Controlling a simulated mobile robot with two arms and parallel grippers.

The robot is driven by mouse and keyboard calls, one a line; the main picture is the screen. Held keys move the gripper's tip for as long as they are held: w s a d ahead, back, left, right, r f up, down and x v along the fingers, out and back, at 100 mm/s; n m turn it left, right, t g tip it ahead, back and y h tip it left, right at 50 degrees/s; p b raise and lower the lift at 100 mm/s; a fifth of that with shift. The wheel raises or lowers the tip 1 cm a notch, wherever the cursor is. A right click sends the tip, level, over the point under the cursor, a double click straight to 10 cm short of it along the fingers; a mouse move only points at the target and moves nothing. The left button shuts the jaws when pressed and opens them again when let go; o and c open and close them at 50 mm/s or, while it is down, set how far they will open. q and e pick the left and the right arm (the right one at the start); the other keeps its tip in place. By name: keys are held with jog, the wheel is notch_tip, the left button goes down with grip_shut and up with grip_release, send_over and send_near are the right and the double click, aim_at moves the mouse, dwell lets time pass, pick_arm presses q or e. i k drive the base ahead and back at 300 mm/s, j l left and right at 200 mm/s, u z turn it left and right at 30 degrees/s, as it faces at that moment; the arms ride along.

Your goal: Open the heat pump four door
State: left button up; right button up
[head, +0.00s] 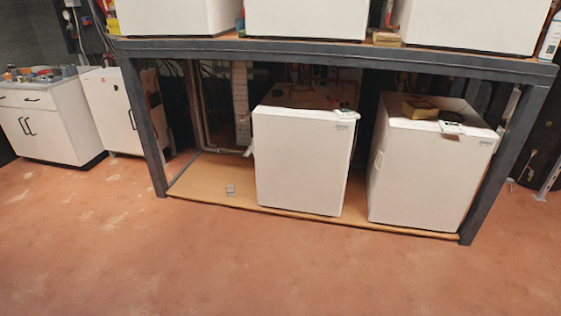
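Several white box-shaped heat pumps stand on a dark metal rack. On the lower shelf are a middle heat pump (300,160) and a right heat pump (432,168), both with plain white fronts that look shut. On the upper shelf stand an upper left heat pump (178,17), an upper middle one (305,18) and an upper right one (472,22), their tops cut off by the frame. I cannot tell which is number four. Neither of my grippers shows in the head view.
A white cabinet (50,125) with tools on top stands far left. The reddish floor (250,260) in front is clear.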

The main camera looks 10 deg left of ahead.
aim_at(302, 164)
jog(key=i+j+z, duration=0.1)
jog(key=i+j, duration=0.25)
jog(key=i, duration=0.2)
jog(key=i+j, duration=0.35)
jog(key=i, duration=0.15)
jog(key=l+z, duration=0.05)
